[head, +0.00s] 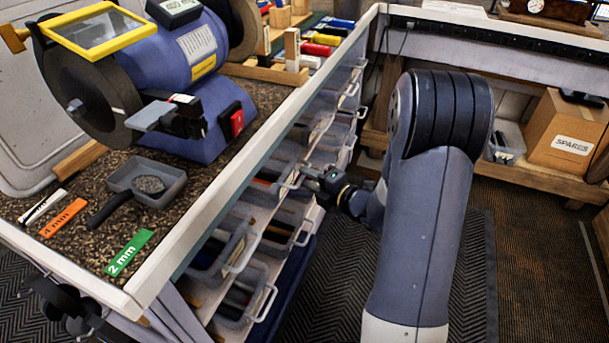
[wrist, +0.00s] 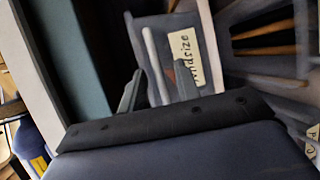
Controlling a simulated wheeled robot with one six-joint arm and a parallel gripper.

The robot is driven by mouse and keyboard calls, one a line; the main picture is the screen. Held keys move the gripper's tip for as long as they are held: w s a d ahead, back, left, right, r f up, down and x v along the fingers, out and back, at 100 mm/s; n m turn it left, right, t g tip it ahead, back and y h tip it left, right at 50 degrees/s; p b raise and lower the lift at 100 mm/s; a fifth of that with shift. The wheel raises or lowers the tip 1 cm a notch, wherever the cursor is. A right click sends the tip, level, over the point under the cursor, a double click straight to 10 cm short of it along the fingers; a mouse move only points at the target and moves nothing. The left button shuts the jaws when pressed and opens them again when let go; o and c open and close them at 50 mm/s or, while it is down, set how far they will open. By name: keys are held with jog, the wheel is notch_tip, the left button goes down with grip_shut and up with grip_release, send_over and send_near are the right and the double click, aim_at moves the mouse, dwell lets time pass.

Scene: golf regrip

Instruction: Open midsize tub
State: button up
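The midsize tub (wrist: 160,27) is a grey, clear-sided bin in the wrist view, with a cream label (wrist: 184,55) on its front whose visible letters end in "dsize". Its pale bar handle (wrist: 150,52) stands off the front. My gripper (wrist: 160,68) is open, with one finger on each side of the handle. The right finger covers part of the label. I cannot tell whether either finger touches the bar. In the head view my gripper (head: 313,173) is at the front of a tub (head: 262,191) in the rack under the bench. That tub appears seated in its row.
More tubs with handles sit below (head: 240,300) and beside (head: 222,250) it. The bench edge (head: 240,160) overhangs the rack. A grinder (head: 180,60) stands on the bench. A SPARES box (head: 565,130) is on a shelf at right. The dark mat (head: 340,285) before the rack is clear.

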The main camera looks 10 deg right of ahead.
jog(key=shift+x, duration=1.3)
jog(key=shift+c, duration=0.5)
grip_shut()
jog(key=shift+d, duration=0.1)
